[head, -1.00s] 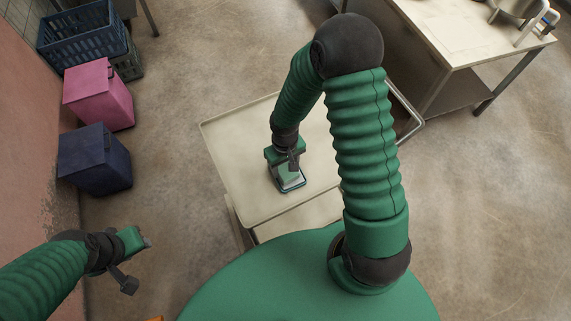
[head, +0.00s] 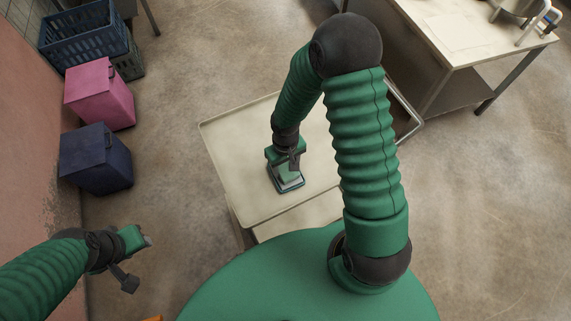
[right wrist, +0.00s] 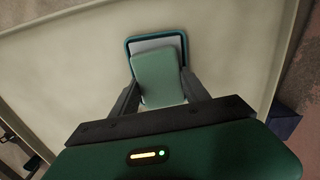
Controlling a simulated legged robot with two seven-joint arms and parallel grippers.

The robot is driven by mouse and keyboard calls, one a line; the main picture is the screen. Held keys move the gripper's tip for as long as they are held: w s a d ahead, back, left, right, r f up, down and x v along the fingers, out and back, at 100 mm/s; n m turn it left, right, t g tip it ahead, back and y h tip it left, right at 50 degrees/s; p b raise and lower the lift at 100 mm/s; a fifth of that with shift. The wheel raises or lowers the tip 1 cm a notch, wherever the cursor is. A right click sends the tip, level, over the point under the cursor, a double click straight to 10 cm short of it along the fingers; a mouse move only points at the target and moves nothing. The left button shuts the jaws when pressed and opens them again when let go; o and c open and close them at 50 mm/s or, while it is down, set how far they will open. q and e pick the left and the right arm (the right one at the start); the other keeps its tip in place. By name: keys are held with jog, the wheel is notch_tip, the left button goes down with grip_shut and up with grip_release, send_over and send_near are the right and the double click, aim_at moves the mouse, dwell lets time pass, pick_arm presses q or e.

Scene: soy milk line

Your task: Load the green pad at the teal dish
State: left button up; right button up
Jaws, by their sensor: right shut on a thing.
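The green pad (right wrist: 158,78) is between the two fingers of my right gripper (right wrist: 157,92) in the right wrist view, and the fingers are shut on it. The teal dish (right wrist: 181,38), with a pale inside, lies under and just beyond the pad. In the head view the teal dish (head: 291,188) rests on the cream cart top, with my right gripper (head: 286,170) directly over it. The pad covers part of the dish; I cannot tell if it touches the dish floor.
The cream cart (head: 228,150) has a raised rim and much bare top around the dish. A pink bin (head: 98,95), a dark blue bin (head: 95,160) and blue crates (head: 85,38) stand along the left wall. A worktable (head: 450,35) stands at upper right.

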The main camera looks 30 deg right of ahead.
aim_at(285, 166)
jog(key=shift+r+p, duration=3)
jog(key=shift+r, duration=0.45)
jog(key=shift+f, duration=0.1)
jog(key=shift+w, duration=0.1)
